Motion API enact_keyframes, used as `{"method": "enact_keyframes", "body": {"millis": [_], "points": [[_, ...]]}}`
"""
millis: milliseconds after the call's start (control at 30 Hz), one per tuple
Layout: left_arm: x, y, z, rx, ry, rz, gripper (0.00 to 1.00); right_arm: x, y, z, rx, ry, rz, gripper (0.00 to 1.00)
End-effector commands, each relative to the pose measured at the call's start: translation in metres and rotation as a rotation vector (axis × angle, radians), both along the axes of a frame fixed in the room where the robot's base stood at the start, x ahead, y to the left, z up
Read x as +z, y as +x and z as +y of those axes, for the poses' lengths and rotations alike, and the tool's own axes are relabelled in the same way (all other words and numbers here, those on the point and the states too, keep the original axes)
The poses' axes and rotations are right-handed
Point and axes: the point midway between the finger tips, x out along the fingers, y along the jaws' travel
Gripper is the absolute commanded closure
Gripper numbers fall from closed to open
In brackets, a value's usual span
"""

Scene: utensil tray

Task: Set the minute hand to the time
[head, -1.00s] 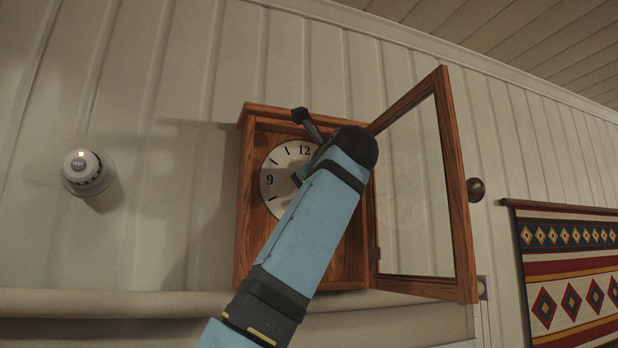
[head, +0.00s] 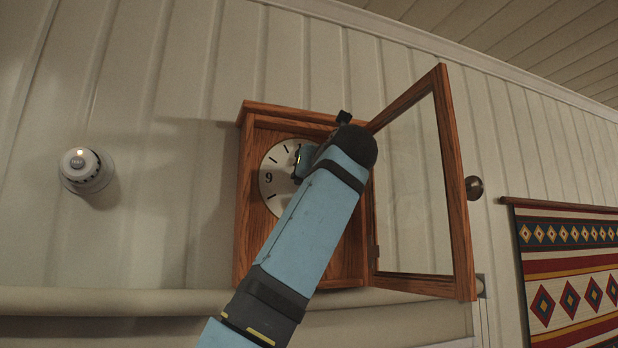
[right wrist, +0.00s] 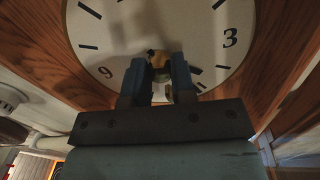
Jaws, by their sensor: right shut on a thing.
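The wall clock's white round face (head: 270,176) sits inside an open wooden case (head: 243,200). The 9 and several hour marks show; the 12 is hidden in the head view. My right gripper (right wrist: 158,64) is in front of the face, its two blue fingers closed near the middle of the dial. A small brassy piece (right wrist: 159,59) shows between the fingertips, where the hands are mounted. I take the grip to be on the minute hand, but most of the hand is hidden. In the head view my right arm covers the right part of the face. My left gripper is not in view.
A round white device (head: 86,168) is on the wall at left. A patterned textile (head: 570,265) hangs at right.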

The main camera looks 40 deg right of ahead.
Motion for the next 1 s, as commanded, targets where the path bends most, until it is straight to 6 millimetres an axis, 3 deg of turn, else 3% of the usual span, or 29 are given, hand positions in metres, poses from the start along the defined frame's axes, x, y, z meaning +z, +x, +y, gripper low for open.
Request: {"method": "enact_keyframes", "body": {"millis": [333,867,900,1000], "points": [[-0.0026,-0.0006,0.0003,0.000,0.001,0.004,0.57,-0.0029,0.0009,0.0000,0.000,0.130,-0.025,1.00],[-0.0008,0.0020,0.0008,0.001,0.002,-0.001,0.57,-0.0028,0.0010,0.0000,0.000,0.150,-0.030,1.00],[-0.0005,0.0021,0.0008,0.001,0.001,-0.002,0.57,-0.0028,0.0010,0.0000,0.000,0.150,-0.029,0.69],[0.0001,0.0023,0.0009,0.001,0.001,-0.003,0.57,-0.0023,0.0007,0.0000,0.000,0.150,-0.031,0.51]]}}
